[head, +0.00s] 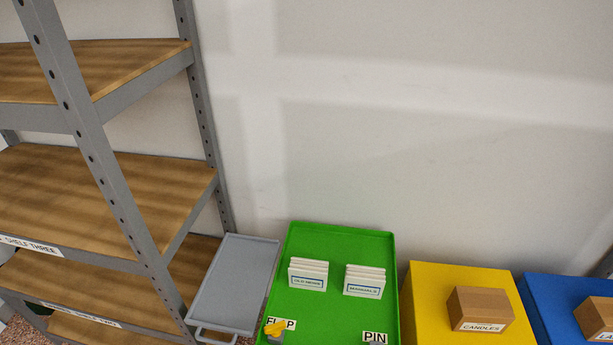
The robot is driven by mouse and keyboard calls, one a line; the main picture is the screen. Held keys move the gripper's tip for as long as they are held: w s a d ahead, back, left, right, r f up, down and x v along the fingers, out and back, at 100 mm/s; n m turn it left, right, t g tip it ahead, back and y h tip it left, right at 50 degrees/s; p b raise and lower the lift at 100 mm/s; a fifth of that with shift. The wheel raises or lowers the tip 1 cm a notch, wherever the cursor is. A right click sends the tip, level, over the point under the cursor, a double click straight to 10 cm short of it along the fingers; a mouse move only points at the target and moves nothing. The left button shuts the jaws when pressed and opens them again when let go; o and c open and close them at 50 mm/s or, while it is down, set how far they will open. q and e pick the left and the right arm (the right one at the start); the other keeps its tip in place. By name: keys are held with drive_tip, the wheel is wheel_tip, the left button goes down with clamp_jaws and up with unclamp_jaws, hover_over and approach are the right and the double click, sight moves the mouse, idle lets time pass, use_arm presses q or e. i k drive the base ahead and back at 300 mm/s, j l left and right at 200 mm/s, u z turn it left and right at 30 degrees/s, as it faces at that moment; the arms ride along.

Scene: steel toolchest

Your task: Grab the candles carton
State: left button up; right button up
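The candles carton (480,309) is a small brown cardboard box with a white label reading "CANDLES" on its front face. It sits on top of a yellow block-like stand (428,310) at the lower right of the head view. Nothing touches the carton besides the stand under it. Neither of my grippers shows in the head view.
A blue stand (543,300) with another carton (597,318), partly cut off, is right of the yellow one. Left are a green tray (340,234) with two card stacks and a yellow item (275,327), a grey tray (237,285) and steel shelving (95,150).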

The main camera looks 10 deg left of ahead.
sight(481, 309)
drive_tip(key=z, duration=1.15)
